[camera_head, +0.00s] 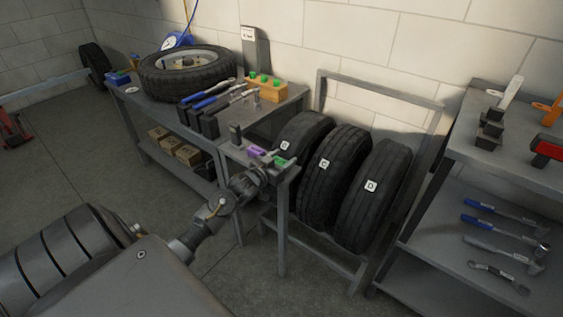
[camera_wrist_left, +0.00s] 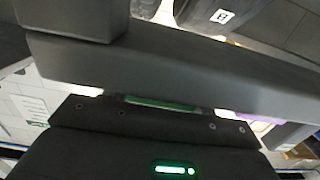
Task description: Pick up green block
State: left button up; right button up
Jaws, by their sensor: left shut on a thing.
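The green block (camera_head: 281,161) is at the right end of the small grey table beside the tire rack. My left gripper (camera_head: 272,163) reaches over that table from the front and is shut on the green block. In the left wrist view a thin strip of the green block (camera_wrist_left: 160,102) shows between the dark jaws; the rest is hidden. I cannot tell whether the block still touches the table. My right gripper is not in view.
A purple block (camera_head: 257,151) and a dark block (camera_head: 236,135) stand on the same table, left of the gripper. Tires labelled C (camera_head: 325,180) and D (camera_head: 373,190) stand in the rack close to the right. A tool shelf (camera_head: 470,150) stands farther right.

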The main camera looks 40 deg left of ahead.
pick_arm(q)
jog(key=shift+r, duration=0.4)
notch_tip(320, 180, up, 3)
jog(key=shift+f, duration=0.2)
jog(key=s+r+p, duration=0.2)
jog(key=s+r, duration=0.7)
jog(key=s, duration=0.5)
jog(key=shift+d+r+p, duration=0.25)
jog(key=shift+d+p, duration=0.05)
jog(key=shift+d, duration=0.15)
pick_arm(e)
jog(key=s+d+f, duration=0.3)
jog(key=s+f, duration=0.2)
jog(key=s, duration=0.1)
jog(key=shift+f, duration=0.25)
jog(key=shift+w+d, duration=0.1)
